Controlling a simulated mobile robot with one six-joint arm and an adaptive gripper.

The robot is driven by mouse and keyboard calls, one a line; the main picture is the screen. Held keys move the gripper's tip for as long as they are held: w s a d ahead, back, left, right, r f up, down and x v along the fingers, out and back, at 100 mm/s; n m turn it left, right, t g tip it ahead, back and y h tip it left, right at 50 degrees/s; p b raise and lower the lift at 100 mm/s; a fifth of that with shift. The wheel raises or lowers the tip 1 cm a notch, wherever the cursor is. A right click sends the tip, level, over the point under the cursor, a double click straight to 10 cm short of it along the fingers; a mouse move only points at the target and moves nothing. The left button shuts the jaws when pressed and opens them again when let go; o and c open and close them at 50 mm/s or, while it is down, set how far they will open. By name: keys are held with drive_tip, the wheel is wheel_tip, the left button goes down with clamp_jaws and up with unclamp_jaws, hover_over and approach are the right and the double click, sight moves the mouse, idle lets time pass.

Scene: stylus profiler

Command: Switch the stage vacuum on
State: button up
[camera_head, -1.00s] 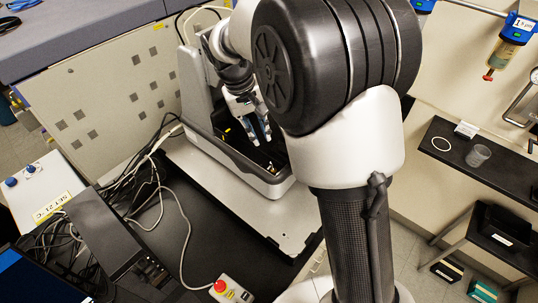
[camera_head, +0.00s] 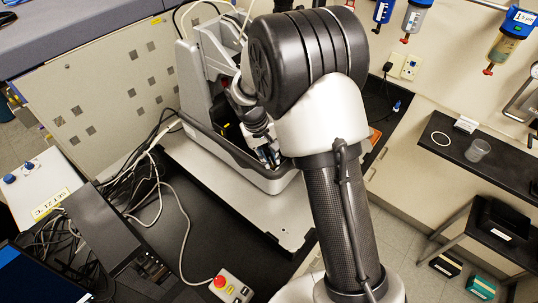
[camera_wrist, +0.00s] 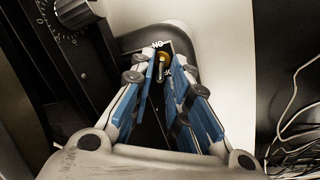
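The vacuum switch is a small metal toggle (camera_wrist: 161,68) with a brass-coloured collar, on a dark plate in the wrist view. My gripper (camera_wrist: 161,78) has blue-padded fingers on both sides of the toggle, with a narrow gap between the tips. It holds nothing that I can see; whether a finger touches the lever I cannot tell. In the head view my gripper (camera_head: 269,160) is low at the front right of the profiler (camera_head: 222,148). The toggle is hidden there.
A black knob with a dial scale (camera_wrist: 75,12) is close at left in the wrist view. Loose cables (camera_wrist: 298,105) lie at right. In the head view, a box with a red button (camera_head: 220,283) lies near the bench's front, and a black shelf (camera_head: 495,165) is at right.

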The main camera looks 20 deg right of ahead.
drive_tip(key=shift+c, duration=0.5)
clamp_jaws()
